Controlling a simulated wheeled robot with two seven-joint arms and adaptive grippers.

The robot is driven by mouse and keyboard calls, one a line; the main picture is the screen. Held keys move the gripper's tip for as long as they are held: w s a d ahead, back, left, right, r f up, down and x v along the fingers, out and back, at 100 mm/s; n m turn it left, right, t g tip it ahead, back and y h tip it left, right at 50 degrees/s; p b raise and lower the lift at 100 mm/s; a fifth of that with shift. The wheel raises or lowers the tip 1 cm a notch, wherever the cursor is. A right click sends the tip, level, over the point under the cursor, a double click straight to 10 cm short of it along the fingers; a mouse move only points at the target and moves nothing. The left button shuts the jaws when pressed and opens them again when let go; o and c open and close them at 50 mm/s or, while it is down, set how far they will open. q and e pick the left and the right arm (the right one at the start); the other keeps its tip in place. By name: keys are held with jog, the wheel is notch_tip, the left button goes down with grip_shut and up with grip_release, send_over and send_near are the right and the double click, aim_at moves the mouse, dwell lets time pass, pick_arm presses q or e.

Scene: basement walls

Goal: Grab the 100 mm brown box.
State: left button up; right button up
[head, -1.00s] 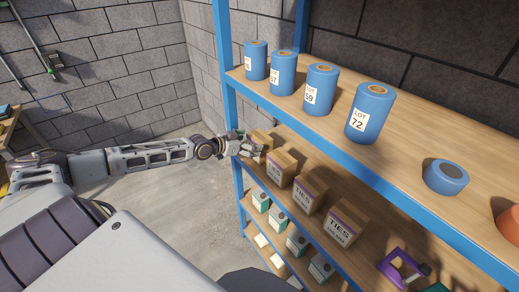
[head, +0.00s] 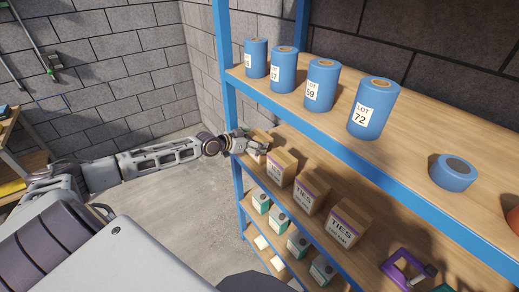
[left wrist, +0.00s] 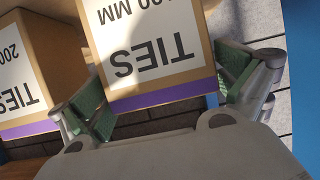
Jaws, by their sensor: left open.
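The brown box at the far left end of the middle shelf (head: 261,137) is partly hidden behind my left gripper (head: 260,148). In the left wrist view this box (left wrist: 150,50) has a purple bottom strip and a white upside-down label reading TIES, with a size ending in 00 MM; its first digit is cut off or unclear. My left gripper (left wrist: 165,100) is open, with one green-padded finger on each side of the box. I cannot tell whether the pads touch it. A neighbouring brown box labelled 200 (left wrist: 40,60) stands close to the left finger. My right gripper is out of view.
More brown TIES boxes (head: 312,190) stand in a row to the right on the same shelf. Blue cylinders (head: 373,108) stand on the shelf above. A blue upright post (head: 226,85) is close beside my gripper. Small white-and-green boxes (head: 278,219) fill the shelf below.

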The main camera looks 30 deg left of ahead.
pick_arm(q)
jog(key=shift+b+x, duration=0.45)
jog(key=shift+x, duration=0.65)
jog(key=shift+c, duration=0.3)
jog(key=shift+r, duration=0.1)
jog(key=c, duration=1.1)
jog(key=shift+o, duration=0.2)
jog(key=shift+r+b, duration=0.35)
jog(key=shift+r, duration=4.7)
